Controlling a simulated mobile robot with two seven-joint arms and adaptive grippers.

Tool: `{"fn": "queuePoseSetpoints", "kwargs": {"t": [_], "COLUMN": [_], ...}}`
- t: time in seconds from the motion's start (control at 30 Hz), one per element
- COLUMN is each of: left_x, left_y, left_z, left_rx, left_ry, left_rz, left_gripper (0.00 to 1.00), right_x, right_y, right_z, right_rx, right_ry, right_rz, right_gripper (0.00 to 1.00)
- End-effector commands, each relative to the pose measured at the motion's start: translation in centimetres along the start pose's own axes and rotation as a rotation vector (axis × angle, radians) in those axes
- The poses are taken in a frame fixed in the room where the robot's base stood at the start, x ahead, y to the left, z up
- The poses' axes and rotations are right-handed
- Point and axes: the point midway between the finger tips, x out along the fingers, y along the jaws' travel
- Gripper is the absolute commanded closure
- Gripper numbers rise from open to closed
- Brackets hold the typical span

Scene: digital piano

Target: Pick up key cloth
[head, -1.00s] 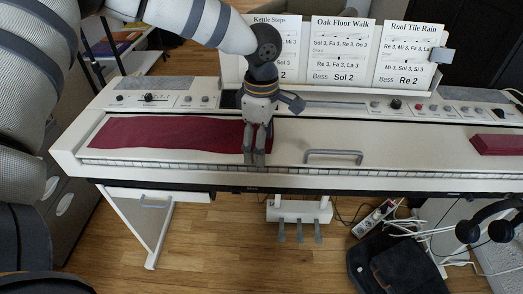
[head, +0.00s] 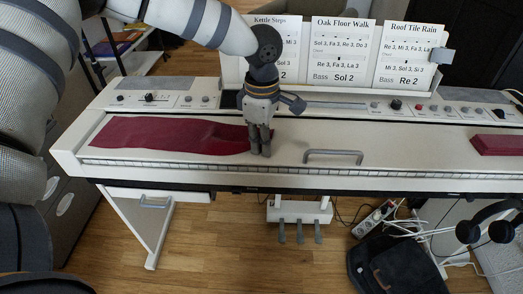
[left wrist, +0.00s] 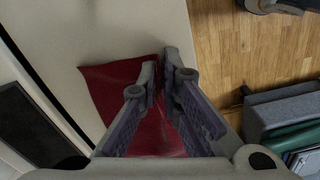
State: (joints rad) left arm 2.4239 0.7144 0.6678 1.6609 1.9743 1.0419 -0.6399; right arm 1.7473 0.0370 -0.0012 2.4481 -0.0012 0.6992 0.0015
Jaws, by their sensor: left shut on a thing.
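The key cloth (head: 165,136) is a long dark red cloth lying on the closed white lid of the digital piano (head: 220,172), left of the lid handle. My left gripper (head: 260,152) is shut on the right end of the cloth. The cloth is pinched and creased near the fingers, and its left part lies flat. In the left wrist view the red cloth (left wrist: 110,84) passes between and below the fingers of the left gripper (left wrist: 165,80). My right gripper is not in view.
A metal lid handle (head: 333,153) stands just right of the gripper. A dark red block (head: 496,145) lies at the lid's right. Song cards (head: 340,50) stand behind the control panel. A black bag (head: 400,265) and cables lie on the wooden floor.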

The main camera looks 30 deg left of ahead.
Motion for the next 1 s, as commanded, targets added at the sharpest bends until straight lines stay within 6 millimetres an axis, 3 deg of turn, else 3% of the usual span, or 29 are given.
{"fn": "queuePoseSetpoints", "kwargs": {"t": [0.07,0.2,0.43,0.57,0.87,1.0], "left_x": [0.1,-4.3,-10.3,-11.8,-12.1,-16.7], "left_y": [-0.5,-0.2,-0.1,-0.1,-0.1,0.0], "left_z": [-0.3,-0.1,-0.1,-0.1,-0.1,0.0], "left_rx": [-0.001,-0.001,-0.001,-0.001,-0.001,-0.002], "left_ry": [0.01,0.003,0.001,0.001,0.003,-0.002], "left_rz": [-0.018,0.001,0.005,-0.002,-0.006,0.009], "left_gripper": [1.0,1.0,1.0,1.0,1.0,1.0], "right_x": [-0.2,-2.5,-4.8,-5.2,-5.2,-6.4], "right_y": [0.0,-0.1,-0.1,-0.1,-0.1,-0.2], "right_z": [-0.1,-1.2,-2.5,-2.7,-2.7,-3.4], "right_rx": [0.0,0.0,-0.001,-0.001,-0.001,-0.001], "right_ry": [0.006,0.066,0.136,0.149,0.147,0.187], "right_rz": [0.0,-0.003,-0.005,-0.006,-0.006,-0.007], "right_gripper": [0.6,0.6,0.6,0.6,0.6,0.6]}}
